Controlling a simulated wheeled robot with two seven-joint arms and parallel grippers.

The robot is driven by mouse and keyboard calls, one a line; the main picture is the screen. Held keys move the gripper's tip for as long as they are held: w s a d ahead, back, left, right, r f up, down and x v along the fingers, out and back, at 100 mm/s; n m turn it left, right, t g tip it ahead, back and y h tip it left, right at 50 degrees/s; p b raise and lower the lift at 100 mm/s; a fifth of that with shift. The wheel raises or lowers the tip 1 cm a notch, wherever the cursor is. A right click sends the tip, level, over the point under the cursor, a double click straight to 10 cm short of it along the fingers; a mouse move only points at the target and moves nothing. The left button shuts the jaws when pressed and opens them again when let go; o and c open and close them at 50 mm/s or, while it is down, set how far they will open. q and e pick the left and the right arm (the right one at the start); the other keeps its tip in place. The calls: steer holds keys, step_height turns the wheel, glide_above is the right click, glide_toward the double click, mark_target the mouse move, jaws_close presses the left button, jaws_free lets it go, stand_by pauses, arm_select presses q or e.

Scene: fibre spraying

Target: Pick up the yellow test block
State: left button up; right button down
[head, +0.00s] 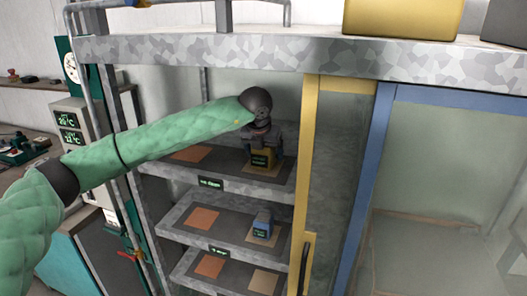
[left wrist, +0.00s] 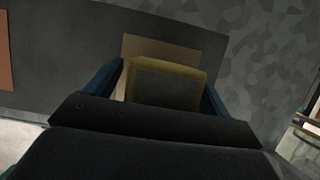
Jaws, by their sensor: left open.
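The yellow test block (head: 262,158) stands on the tan pad of the top shelf (head: 203,205), with a dark label face toward the front. My left gripper (head: 262,147) is above it, reaching in from the left. In the left wrist view the yellow block (left wrist: 172,72) lies between the two blue fingers of the left gripper (left wrist: 163,88), one on each side. The fingers are open, and I cannot tell whether either touches the block. My right gripper is not in view.
A blue block (head: 263,224) stands on the shelf below. Orange pads (head: 202,220) lie on the shelves' left. A yellow-framed door (head: 306,200) and a blue-framed door (head: 372,185) stand to the right. A grey post (head: 118,140) stands left of the shelves.

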arm_select(q)
steer(key=c, duration=1.2)
steer(key=shift+c, duration=1.2)
steer(key=shift+r, duration=0.15)
